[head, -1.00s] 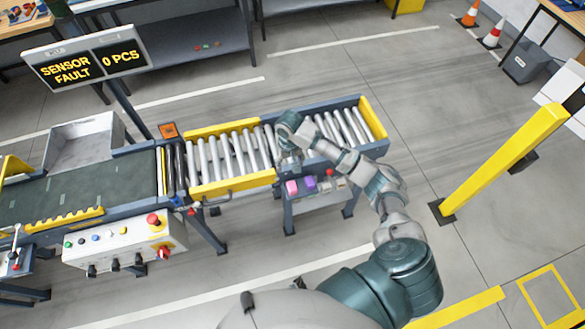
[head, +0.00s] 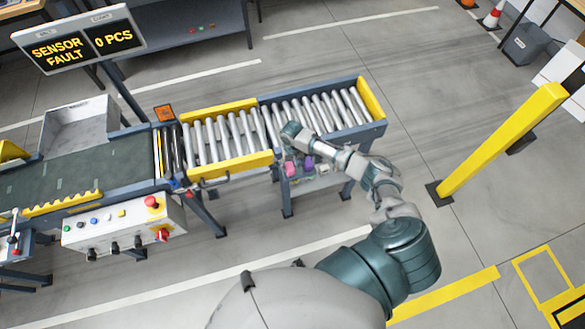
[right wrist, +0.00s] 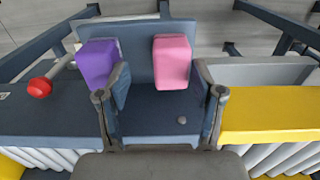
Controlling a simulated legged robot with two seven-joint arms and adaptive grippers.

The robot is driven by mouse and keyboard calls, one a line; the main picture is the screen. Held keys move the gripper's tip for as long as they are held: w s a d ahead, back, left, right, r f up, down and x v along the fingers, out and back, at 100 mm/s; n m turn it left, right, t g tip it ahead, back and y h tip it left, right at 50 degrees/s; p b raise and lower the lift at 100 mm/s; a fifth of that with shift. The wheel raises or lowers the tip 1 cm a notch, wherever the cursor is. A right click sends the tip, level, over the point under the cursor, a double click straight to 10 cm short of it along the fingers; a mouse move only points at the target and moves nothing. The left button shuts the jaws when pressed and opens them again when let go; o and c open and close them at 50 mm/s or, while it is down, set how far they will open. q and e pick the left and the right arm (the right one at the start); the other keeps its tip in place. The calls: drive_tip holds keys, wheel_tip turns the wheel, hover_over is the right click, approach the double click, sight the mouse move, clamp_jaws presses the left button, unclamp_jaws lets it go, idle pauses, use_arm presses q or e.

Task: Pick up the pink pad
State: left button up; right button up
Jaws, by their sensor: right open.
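The pink pad (head: 291,168) sits on a small shelf at the near side of the roller conveyor, left of a purple block (head: 308,162). The purple block (right wrist: 98,64) is by the left finger there. My right gripper (right wrist: 160,82) is open and empty, its fingers spread wide. I cannot tell whether it touches the pad. In the head view its fingers are hard to make out beside the conveyor. My left gripper is out of view.
The roller conveyor (head: 235,137) has a yellow side rail. A red knob (right wrist: 40,87) is at the left in the right wrist view, with a yellow rail (right wrist: 270,115) at the right. A yellow post (head: 505,140) stands right of my arm. Open floor lies in front.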

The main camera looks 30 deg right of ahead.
drive_tip(key=shift+a+f, duration=0.45)
drive_tip(key=shift+f, duration=0.15)
drive_tip(key=shift+a+f, duration=0.1)
drive_tip(key=shift+a, duration=0.55)
drive_tip(key=shift+c, duration=0.7)
drive_tip(key=shift+d, duration=0.2)
drive_tip(key=c, duration=0.4)
drive_tip(key=shift+d, duration=0.25)
drive_tip(key=c, duration=0.4)
drive_tip(key=shift+d+f, duration=0.1)
drive_tip(key=shift+d, duration=0.15)
drive_tip(key=shift+c, duration=1)
drive_tip(key=shift+d+f, duration=0.1)
drive_tip(key=shift+d, duration=0.05)
drive_tip(key=shift+s, duration=0.1)
drive_tip(key=shift+a+r, duration=0.45)
wheel_tip(320, 180, up, 3)
drive_tip(key=shift+a+r, duration=0.1)
drive_tip(key=shift+r, duration=0.05)
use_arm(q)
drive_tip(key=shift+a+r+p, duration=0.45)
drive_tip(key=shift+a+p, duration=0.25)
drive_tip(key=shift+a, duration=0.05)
use_arm(e)
drive_tip(key=s+a+r, duration=0.1)
drive_tip(key=s+a, duration=0.8)
drive_tip(key=s, duration=0.3)
drive_tip(key=shift+s+a, duration=0.2)
drive_tip(key=shift+a, duration=0.1)
